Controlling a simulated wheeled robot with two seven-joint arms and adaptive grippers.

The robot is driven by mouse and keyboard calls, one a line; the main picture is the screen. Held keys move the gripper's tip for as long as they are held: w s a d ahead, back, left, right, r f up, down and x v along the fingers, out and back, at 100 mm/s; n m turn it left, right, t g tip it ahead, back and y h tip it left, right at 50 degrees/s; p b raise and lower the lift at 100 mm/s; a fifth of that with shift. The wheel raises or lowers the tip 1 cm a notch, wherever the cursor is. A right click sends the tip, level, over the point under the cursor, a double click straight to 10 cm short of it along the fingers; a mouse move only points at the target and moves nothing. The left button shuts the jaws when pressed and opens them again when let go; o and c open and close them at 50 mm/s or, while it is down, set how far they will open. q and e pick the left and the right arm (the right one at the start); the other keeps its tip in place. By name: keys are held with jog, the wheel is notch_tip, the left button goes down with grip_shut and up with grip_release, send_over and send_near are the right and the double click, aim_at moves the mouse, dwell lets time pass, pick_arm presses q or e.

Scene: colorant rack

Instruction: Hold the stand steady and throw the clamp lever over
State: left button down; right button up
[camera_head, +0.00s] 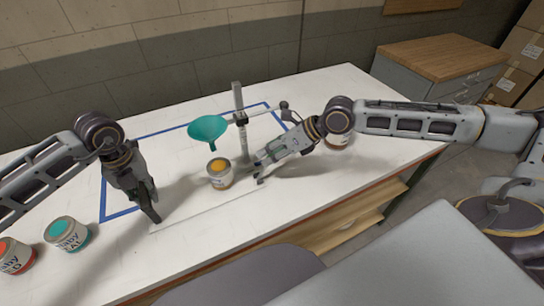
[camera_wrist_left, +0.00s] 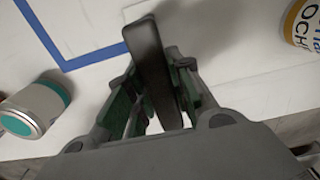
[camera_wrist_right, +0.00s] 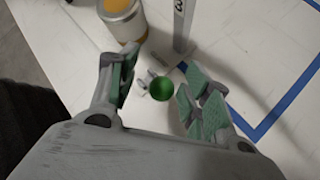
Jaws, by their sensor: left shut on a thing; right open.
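The stand has a grey upright post (camera_head: 239,110), which also shows at the top of the right wrist view (camera_wrist_right: 183,25). A teal funnel (camera_head: 208,130) hangs from its side arm. My left gripper (camera_head: 150,205) is shut on a dark upright grip (camera_wrist_left: 152,60) by the front left corner of what looks like the stand's pale base plate. My right gripper (camera_head: 258,172) is open low beside the post. In the right wrist view, a green ball knob (camera_wrist_right: 162,88), apparently the clamp lever's, shows between its fingers (camera_wrist_right: 155,95); I cannot tell if they touch it. The head view hides the knob.
An open ochre can (camera_head: 220,174) stands left of the post, near my right gripper. A teal can (camera_head: 68,234) and a red can (camera_head: 15,256) stand at the left. Another can (camera_head: 338,140) is partly hidden behind my right arm. Blue tape (camera_head: 118,212) marks the white table.

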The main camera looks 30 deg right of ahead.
jog(key=shift+r, duration=3.55)
pick_arm(q)
jog(key=c, duration=1.2)
grip_release()
jog(key=shift+r, duration=0.1)
jog(key=shift+r, duration=5.9)
notch_tip(320, 180, up, 9)
jog(key=p, duration=0.9)
jog(key=shift+r, duration=0.1)
pick_arm(e)
notch_tip(320, 180, up, 9)
pick_arm(q)
jog(key=shift+r+p, duration=0.45)
jog(key=shift+p, duration=0.1)
pick_arm(e)
jog(key=shift+r, duration=0.55)
